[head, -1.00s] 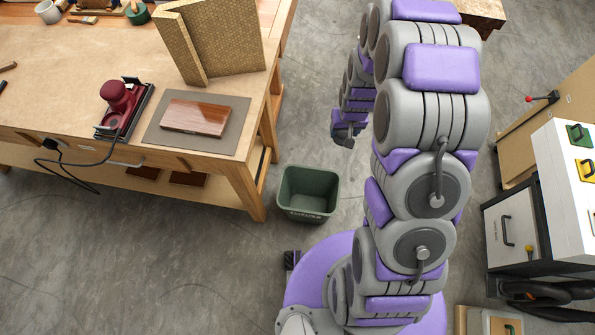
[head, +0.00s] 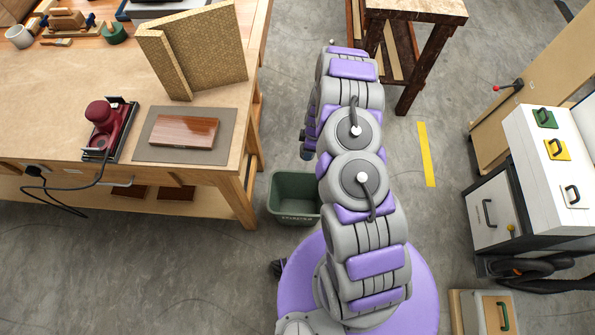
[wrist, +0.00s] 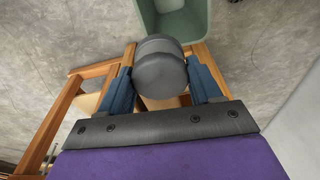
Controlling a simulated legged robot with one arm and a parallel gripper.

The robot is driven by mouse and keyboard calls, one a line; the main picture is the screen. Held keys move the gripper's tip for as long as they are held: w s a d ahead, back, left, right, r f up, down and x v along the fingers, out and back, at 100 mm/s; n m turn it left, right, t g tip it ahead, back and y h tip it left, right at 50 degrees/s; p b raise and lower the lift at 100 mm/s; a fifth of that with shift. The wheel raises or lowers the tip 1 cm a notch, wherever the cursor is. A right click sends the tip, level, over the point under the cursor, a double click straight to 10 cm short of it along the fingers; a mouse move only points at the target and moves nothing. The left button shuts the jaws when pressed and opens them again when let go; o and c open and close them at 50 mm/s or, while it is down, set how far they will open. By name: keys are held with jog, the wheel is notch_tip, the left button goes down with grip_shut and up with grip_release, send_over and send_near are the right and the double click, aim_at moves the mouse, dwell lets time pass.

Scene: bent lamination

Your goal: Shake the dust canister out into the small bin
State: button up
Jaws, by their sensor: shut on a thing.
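A dark grey rounded canister (wrist: 160,73) sits between the two blue fingers of my gripper (wrist: 162,88) in the wrist view, and the fingers are shut on it. The small green bin (head: 295,216) stands on the floor beside the workbench leg in the head view, its right part hidden behind my arm. The bin also shows at the top of the wrist view (wrist: 206,40), just beyond the canister and cut by the frame edge. In the head view my gripper is mostly hidden by the arm. I cannot tell the height of the canister above the bin.
The workbench (head: 60,95) at left carries a red sander (head: 104,118), a wooden block (head: 185,131) and a bent patterned panel (head: 200,50). A white-topped cabinet (head: 540,150) stands at right. A dark wooden table (head: 415,10) is at the back.

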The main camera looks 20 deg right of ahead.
jog(key=shift+s+a+f+n, duration=0.1)
jog(key=shift+f+n, duration=0.3)
jog(key=shift+f, duration=0.6)
jog(key=shift+s+d+f+n, duration=0.1)
jog(key=shift+d+f+n, duration=0.9)
jog(key=shift+f, duration=0.05)
jog(key=shift+f+p, duration=0.3)
jog(key=shift+f, duration=0.05)
jog(key=s+a+f+n+g+b, duration=0.1)
jog(key=a+f+n+b, duration=0.3)
jog(key=f, duration=1)
jog(key=s+a+n, duration=0.1)
jog(key=a+n, duration=0.1)
jog(key=n, duration=0.1)
jog(key=shift+s+a+f, duration=0.15)
jog(key=shift+s+a, duration=0.05)
jog(key=shift+a, duration=0.05)
jog(key=shift+d, duration=0.15)
